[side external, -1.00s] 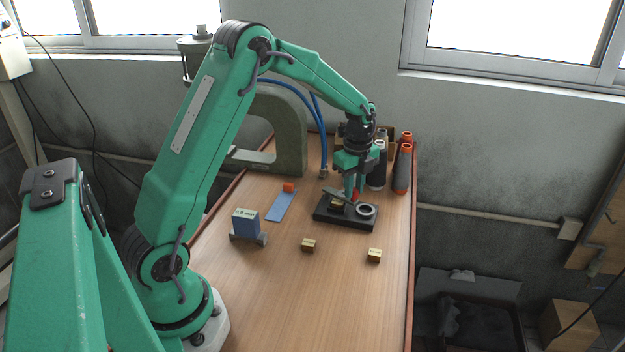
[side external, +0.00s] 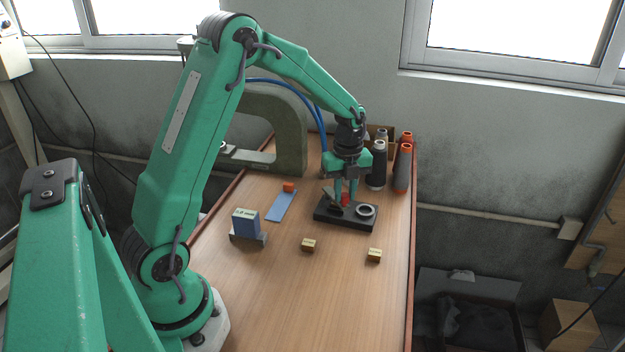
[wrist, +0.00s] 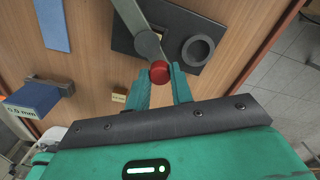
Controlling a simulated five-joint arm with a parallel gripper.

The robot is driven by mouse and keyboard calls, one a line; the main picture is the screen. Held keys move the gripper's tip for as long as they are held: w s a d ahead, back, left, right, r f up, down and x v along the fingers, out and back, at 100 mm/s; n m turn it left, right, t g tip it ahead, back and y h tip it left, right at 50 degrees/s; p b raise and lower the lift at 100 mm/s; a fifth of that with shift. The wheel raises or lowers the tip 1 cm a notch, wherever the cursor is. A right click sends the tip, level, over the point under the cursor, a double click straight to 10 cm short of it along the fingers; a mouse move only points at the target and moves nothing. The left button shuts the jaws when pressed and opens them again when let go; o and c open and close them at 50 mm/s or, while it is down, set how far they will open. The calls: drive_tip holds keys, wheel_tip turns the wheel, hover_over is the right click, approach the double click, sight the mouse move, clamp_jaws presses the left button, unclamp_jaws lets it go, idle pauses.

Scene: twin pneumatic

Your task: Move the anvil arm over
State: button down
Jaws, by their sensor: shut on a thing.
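The anvil arm (wrist: 147,46) is a flat grey lever with a red knob (wrist: 160,71) at its near end. It lies over a black base plate (wrist: 203,18) that also carries a dark ring (wrist: 197,50). In the side view the black plate (side external: 362,223) stands on the table, with the red knob (side external: 345,199) above it. My gripper (wrist: 161,74) is shut on the red knob, one green finger on each side. In the side view my gripper (side external: 345,202) hangs over the plate, partly hiding the lever. What lies under the lever is mostly hidden.
A blue block (side external: 245,224) marked 5.0 mm sits in a grey holder at the left. Two small labelled brass blocks (side external: 308,245) (side external: 374,255) lie in front. A blue strip (side external: 281,206) and orange block (side external: 289,187) lie behind. Dark cylinders (side external: 377,166) stand at the back right.

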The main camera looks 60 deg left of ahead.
drive_tip(key=c, duration=1.2)
unclamp_jaws()
drive_tip(key=shift+r, duration=0.2)
drive_tip(key=shift+r, duration=3.75)
drive_tip(key=s+d+r+n+t, duration=0.3)
drive_tip(key=s+d+r+n, duration=0.4)
drive_tip(key=s+r+n, duration=0.25)
drive_tip(key=s+d+n+t, duration=0.2)
drive_tip(key=s+d+n, duration=0.2)
drive_tip(key=s+n, duration=0.8)
drive_tip(key=shift+s+d+t, duration=0.2)
drive_tip(key=shift+s+t, duration=0.1)
drive_tip(key=shift+s, duration=0.1)
